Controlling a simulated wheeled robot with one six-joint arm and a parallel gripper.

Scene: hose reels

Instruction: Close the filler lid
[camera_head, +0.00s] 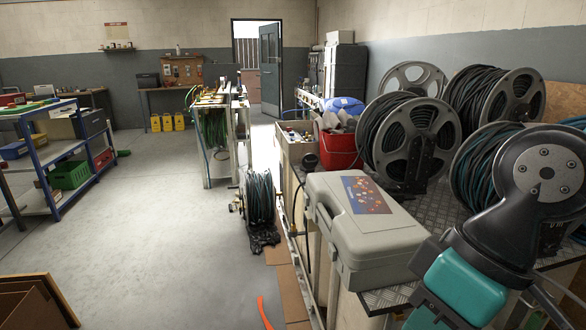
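I cannot make out a thing that is clearly a filler lid in the head view. The nearest large lidded thing is a grey plastic case (385,236) with a colourful label on top, on the metal-topped bench. Its top looks shut. A black and teal jointed part at the right front looks like my own arm, and it covers part of the bench and a reel behind it. My gripper does not show in this view.
Several hose reels (408,139) crowd the bench behind the case. A red bucket (340,150) stands beyond it. A smaller reel (260,199) stands on the floor left of the bench. Blue-framed shelves (52,190) stand at the left. The floor (160,245) between is mostly clear.

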